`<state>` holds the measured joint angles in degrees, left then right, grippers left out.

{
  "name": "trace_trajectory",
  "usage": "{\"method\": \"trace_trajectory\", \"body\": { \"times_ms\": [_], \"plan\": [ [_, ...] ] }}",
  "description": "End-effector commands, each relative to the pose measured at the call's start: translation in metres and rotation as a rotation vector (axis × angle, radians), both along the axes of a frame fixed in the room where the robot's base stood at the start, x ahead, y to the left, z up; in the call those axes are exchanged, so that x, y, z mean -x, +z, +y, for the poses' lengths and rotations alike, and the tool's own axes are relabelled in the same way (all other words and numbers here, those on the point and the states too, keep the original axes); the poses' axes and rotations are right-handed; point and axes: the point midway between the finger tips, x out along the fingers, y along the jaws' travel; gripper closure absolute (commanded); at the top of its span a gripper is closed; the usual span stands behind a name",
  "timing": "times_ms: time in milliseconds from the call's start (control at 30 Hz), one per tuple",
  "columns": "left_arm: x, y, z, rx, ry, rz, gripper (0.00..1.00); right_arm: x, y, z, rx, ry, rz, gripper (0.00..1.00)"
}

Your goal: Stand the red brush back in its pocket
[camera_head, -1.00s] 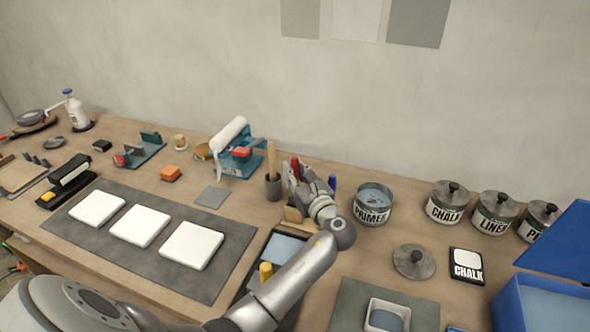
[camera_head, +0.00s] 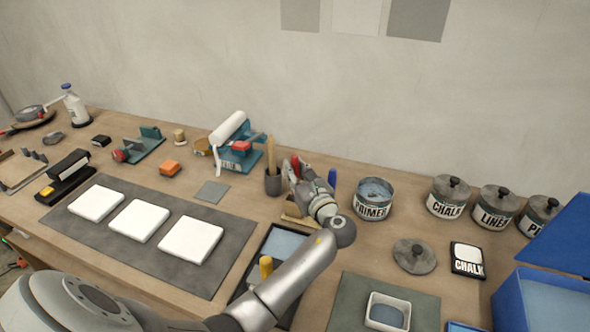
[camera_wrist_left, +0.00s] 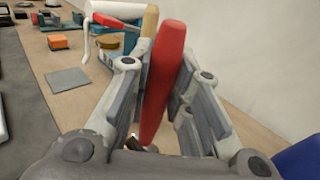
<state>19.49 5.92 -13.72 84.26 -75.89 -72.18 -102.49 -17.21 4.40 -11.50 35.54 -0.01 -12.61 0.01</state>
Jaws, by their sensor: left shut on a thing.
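The red brush (camera_head: 295,167) is in my left gripper (camera_head: 298,172), which is shut on its red handle. In the left wrist view the red handle (camera_wrist_left: 164,75) stands nearly upright between the two fingers of my left gripper (camera_wrist_left: 160,85). The brush's lower end is hidden by the gripper. A dark grey cup (camera_head: 273,184) with a wooden-handled tool stands just left of the gripper. A light wooden block (camera_head: 296,221) shows below the gripper, partly covered by it. A blue handle (camera_head: 332,177) stands upright just right of the gripper. The pocket for the brush cannot be made out. My right gripper is not seen.
A PRIMER tin (camera_head: 373,200) stands close to the right of the gripper. Behind left is a teal holder with a white roll (camera_head: 228,128). A dark tray (camera_head: 264,243) lies in front, under my left arm. White tiles (camera_head: 190,239) lie on a grey mat (camera_head: 150,259).

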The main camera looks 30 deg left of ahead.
Motion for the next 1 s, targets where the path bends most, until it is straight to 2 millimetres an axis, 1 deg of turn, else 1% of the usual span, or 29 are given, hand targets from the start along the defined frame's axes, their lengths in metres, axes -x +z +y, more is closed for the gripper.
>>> {"method": "trace_trajectory", "body": {
  "times_ms": [533,867,900,1000],
  "plan": [
    [0.0,-0.015,0.0,-0.001,0.0,0.002,1.0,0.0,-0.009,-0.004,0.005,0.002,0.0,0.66],
    [0.0,-0.016,0.0,-0.001,0.0,0.001,1.0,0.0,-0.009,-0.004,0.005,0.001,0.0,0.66],
    [0.0,-0.016,0.0,-0.001,0.0,0.001,0.79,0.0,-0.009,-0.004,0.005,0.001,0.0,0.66],
    [0.0,-0.016,0.0,-0.001,0.0,0.001,0.66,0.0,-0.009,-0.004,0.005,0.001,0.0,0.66]
  ]
}}
